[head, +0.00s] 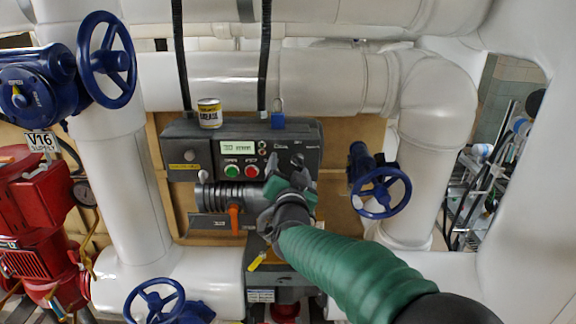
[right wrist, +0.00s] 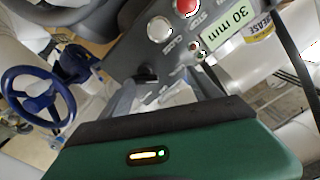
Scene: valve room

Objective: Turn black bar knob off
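The grey control box (head: 190,150) hangs on the wall with a small display, a green button and a red button. My right gripper (head: 287,170) comes in from below right and stands in front of the right part of the box's face. In the right wrist view its two grey fingers (right wrist: 163,92) are apart, with no object clearly held. A small black part (right wrist: 147,72), apparently the black bar knob, shows just beyond the fingers; its angle and any contact are unclear. In the head view my gripper largely covers this area. My left gripper is not in view.
A grease can (head: 209,113) and a blue padlock (head: 278,115) are at the box's top. An orange-handled valve (head: 234,215) is just left of my gripper. A blue handwheel (head: 381,193) stands close on the right. White pipes surround the box.

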